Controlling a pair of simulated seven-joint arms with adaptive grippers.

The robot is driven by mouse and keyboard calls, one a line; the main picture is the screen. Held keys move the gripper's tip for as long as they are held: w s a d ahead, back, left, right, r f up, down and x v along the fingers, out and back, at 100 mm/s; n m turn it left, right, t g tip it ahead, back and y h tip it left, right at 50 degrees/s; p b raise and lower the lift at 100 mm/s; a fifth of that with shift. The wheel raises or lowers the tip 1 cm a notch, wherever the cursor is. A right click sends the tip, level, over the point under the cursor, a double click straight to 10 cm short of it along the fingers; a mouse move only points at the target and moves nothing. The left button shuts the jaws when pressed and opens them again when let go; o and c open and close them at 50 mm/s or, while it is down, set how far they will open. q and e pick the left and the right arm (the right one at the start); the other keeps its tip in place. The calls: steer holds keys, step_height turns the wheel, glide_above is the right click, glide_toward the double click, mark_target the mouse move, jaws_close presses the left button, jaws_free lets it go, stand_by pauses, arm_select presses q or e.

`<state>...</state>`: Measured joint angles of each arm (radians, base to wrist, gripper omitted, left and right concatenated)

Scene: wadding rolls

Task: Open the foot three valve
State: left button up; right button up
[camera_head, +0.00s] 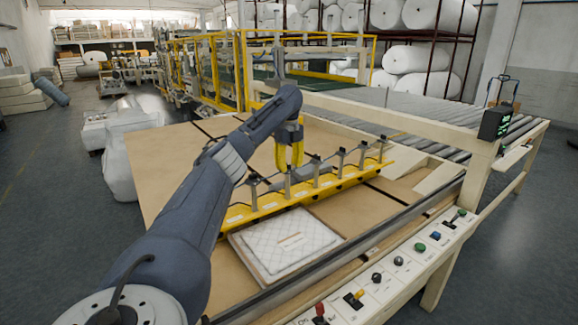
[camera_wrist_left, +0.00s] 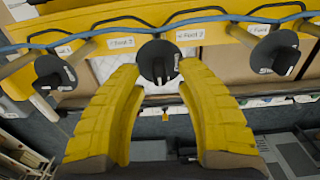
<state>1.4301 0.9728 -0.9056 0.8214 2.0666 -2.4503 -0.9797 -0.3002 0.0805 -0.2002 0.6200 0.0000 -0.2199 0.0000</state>
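The yellow valve bar (camera_head: 330,186) runs across the wooden table, with several upright valves along it. In the left wrist view, the bar (camera_wrist_left: 225,38) carries black round valve handles and small labels. One label, left of the middle handle, seems to read Foot 3 (camera_wrist_left: 122,43); another to its right seems to read Foot 2 (camera_wrist_left: 188,35). The middle valve handle (camera_wrist_left: 158,62) appears between the fingertips of my left gripper (camera_wrist_left: 158,74). The yellow fingers are apart; I cannot tell whether they touch the handle. My left gripper (camera_head: 289,166) hangs above the bar in the head view. My right gripper is out of view.
A white quilted pad (camera_head: 286,241) lies on the table in front of the bar. A control panel (camera_head: 400,262) with coloured buttons runs along the front edge. Other valve handles (camera_wrist_left: 54,74) (camera_wrist_left: 279,52) flank the middle one. A beige beam (camera_head: 390,122) crosses behind.

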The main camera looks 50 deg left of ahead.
arm_select(q)
steer(key=shift+o, duration=0.4)
jaws_close()
steer(key=shift+n, duration=0.3)
steer(key=n, duration=0.3)
steer(key=shift+w+n, duration=0.2)
steer(key=shift+n, duration=0.2)
steer(key=n, duration=0.4)
steer(key=shift+w+a+n, duration=0.1)
steer(key=shift+w+n, duration=0.1)
steer(key=shift+n, duration=0.1)
steer(key=n, duration=0.4)
steer(key=shift+w+a, duration=0.1)
steer(key=shift+a, duration=0.05)
steer(key=shift+a+n, duration=0.2)
steer(key=shift+n, duration=2.2)
